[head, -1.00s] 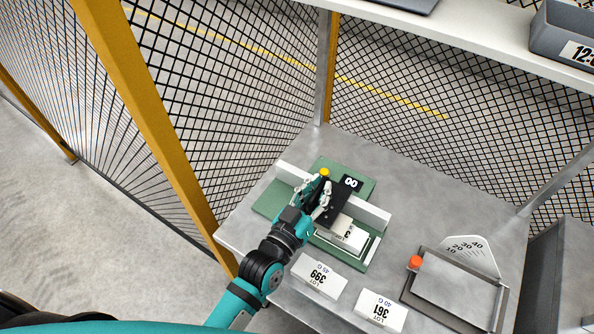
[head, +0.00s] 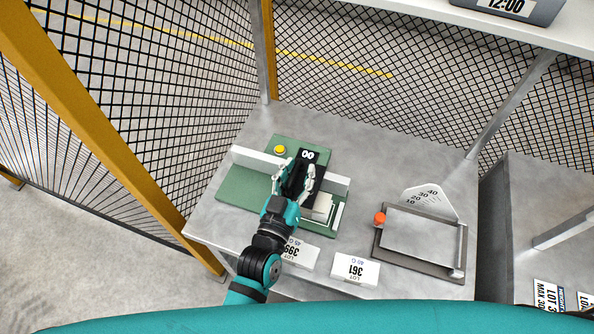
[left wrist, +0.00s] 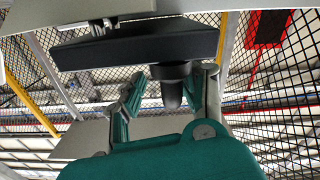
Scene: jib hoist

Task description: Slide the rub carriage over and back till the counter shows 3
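The rub tester has a green base (head: 240,187) with a white rail (head: 258,158) across it. The black carriage (head: 299,179) sits at the rail, and the counter (head: 308,156) behind it reads 00. A yellow button (head: 280,149) is at the back left of the base. My left gripper (head: 294,175) is open with its fingers on either side of the carriage's handle. In the left wrist view, the dark knob (left wrist: 172,92) hangs between the spread fingers, nearer the right one. The gripper partly hides the carriage. My right gripper is out of view.
Labelled white blocks, LOT 399 (head: 298,254) and LOT 361 (head: 355,270), lie at the table's front. A grey-framed device (head: 420,235) with an orange knob and scale stands right. Mesh fencing and a yellow post (head: 95,130) border the left side.

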